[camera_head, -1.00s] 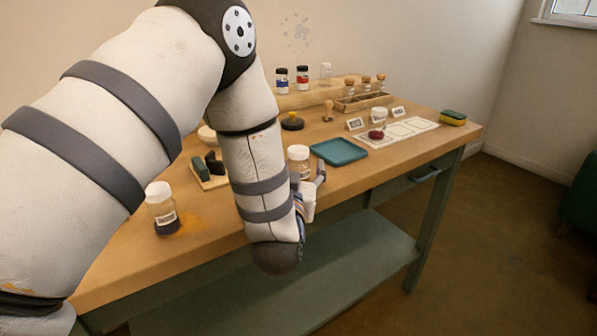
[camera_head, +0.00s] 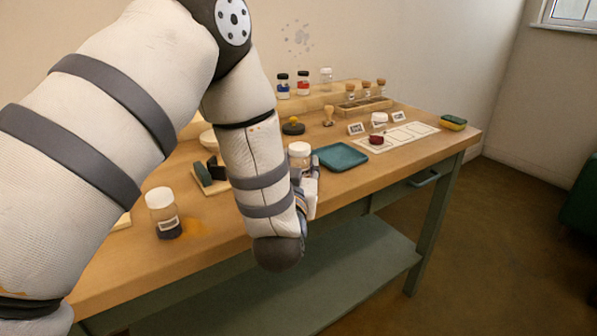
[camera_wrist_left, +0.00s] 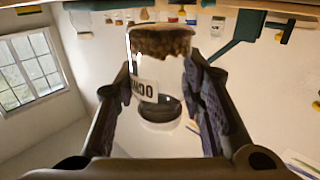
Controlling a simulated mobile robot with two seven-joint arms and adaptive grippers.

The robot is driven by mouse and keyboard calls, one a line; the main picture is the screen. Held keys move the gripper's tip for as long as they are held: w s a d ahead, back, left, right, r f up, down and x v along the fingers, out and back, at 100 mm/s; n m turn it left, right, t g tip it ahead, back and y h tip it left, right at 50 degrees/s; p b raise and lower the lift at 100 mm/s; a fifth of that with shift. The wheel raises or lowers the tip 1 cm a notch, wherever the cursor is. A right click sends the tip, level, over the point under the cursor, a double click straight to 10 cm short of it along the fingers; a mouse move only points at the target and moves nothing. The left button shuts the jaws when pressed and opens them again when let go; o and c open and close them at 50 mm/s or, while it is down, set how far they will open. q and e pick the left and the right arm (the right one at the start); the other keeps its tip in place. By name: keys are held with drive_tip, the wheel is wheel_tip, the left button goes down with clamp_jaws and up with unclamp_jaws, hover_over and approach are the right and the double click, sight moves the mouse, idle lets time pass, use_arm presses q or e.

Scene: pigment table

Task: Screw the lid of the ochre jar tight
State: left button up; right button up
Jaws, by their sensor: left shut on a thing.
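The ochre jar (camera_head: 300,163) is a clear glass jar with a white lid (camera_head: 299,149) on top. In the left wrist view, which looks upside down, the jar (camera_wrist_left: 148,70) sits between both fingers, with brown pigment at the picture's top and a partly readable label. I cannot tell how tightly the lid sits. My right gripper is not in view.
A teal tray (camera_head: 341,157) lies just right of the jar. A dark-filled jar (camera_head: 162,214) stands at left beside an orange powder patch (camera_head: 193,229). Green-black blocks (camera_head: 213,171) sit behind my forearm.

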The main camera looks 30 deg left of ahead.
use_arm(q)
drive_tip(key=s+d+r+p, duration=0.2)
drive_tip(key=s+d+r, duration=0.5)
drive_tip(key=d+r, duration=0.4)
drive_tip(key=shift+d+p, duration=0.3)
drive_tip(key=shift+d, duration=0.3)
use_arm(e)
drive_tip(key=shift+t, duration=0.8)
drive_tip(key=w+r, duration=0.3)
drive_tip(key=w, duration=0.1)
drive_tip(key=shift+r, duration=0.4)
use_arm(q)
drive_tip(key=shift+r, duration=0.1)
drive_tip(key=o, duration=0.7)
drive_tip(key=shift+c, duration=0.2)
clamp_jaws()
